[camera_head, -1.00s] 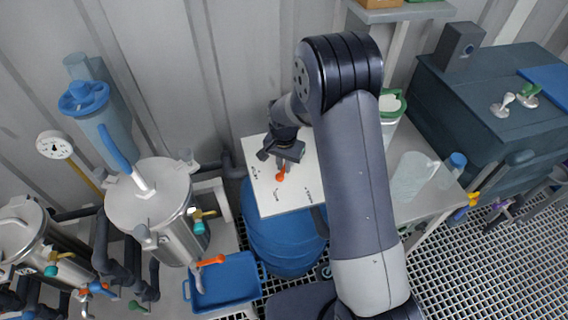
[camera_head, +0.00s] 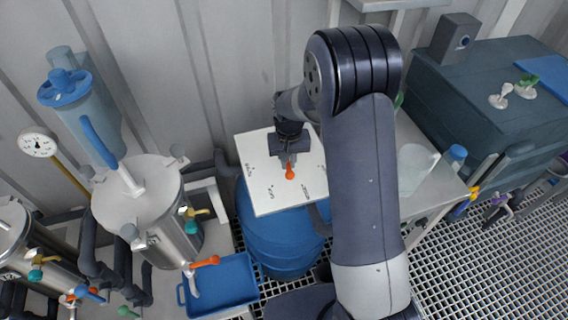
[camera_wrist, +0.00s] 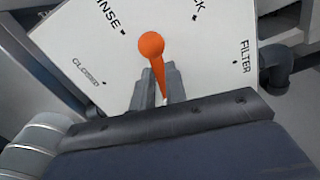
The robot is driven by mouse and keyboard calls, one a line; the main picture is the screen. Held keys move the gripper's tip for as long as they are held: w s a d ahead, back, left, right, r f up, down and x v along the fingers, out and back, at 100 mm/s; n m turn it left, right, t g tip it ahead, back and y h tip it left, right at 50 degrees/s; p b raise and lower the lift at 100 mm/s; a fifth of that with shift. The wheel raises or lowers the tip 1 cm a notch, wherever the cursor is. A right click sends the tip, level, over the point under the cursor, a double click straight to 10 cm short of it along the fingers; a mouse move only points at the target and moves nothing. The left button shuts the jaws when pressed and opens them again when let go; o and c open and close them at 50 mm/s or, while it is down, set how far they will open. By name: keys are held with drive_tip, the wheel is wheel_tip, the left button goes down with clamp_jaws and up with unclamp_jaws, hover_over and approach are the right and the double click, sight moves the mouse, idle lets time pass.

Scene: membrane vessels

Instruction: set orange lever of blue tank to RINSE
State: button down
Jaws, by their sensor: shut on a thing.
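The blue tank (camera_head: 280,240) stands in the middle of the head view, with a white panel (camera_head: 262,200) on top. The orange lever (camera_head: 290,173) sits on this panel. In the wrist view the lever (camera_wrist: 152,48) has a round knob and a stem running down between my fingers. Printed labels show around it: part of RINSE at upper left, CLOSED at left, FILTER at right, and one cut off ending in K at the top. My gripper (camera_head: 289,158) is shut on the lever stem (camera_wrist: 160,85).
A steel vessel (camera_head: 140,205) with blue, yellow and teal handles stands left. A blue tray (camera_head: 225,285) lies below, with another orange handle (camera_head: 206,262) nearby. A bench with a clear jug (camera_head: 414,170) is on the right.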

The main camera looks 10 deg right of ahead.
drive_tip(key=shift+w+d+n+b, duration=0.1)
drive_tip(key=shift+d+n+b, duration=0.25)
drive_tip(key=shift+n, duration=0.5)
drive_tip(key=shift+w+d+n+b, duration=0.15)
drive_tip(key=shift+d+n, duration=0.25)
drive_tip(key=shift+n, duration=0.45)
drive_tip(key=c, duration=1.4)
unclamp_jaws()
drive_tip(key=shift+c, duration=0.2)
wheel_tip(320, 180, up, 11)
drive_tip(key=shift+b, duration=0.4)
drive_tip(key=shift+f, duration=0.15)
